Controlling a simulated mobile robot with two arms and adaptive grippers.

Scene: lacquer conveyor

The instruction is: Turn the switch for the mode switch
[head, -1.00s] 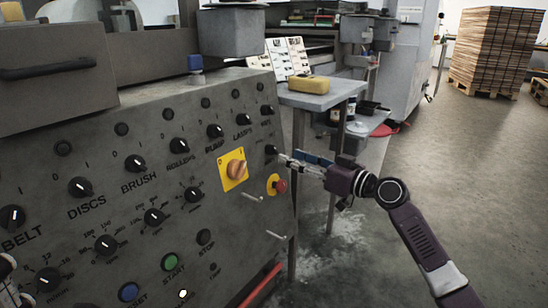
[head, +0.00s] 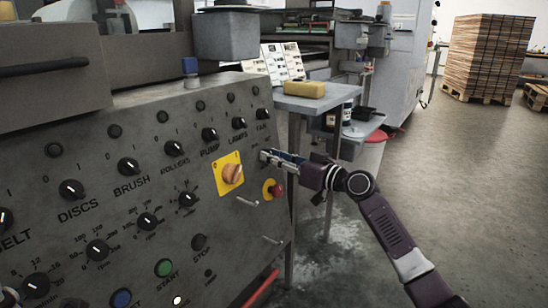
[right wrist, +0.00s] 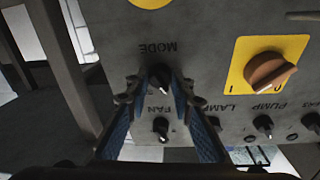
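The mode switch is a small black knob with a white pointer line under the label MODE, seen upside down in the right wrist view (right wrist: 158,77). My right gripper (right wrist: 159,90) is open, with one blue-padded finger on each side of the knob. Gaps show between the knob and both fingers. In the head view my right gripper (head: 266,157) is at the panel's right side, below the FAN knob (head: 261,128), and hides the mode knob. My left gripper is not clearly visible.
The grey control panel (head: 140,130) carries several other knobs. A yellow-backed orange rotary switch (head: 232,174) and a red emergency button (head: 277,190) are close to the gripper. Two bar handles sit below. A side table (head: 318,102) with a yellow block stands behind the arm.

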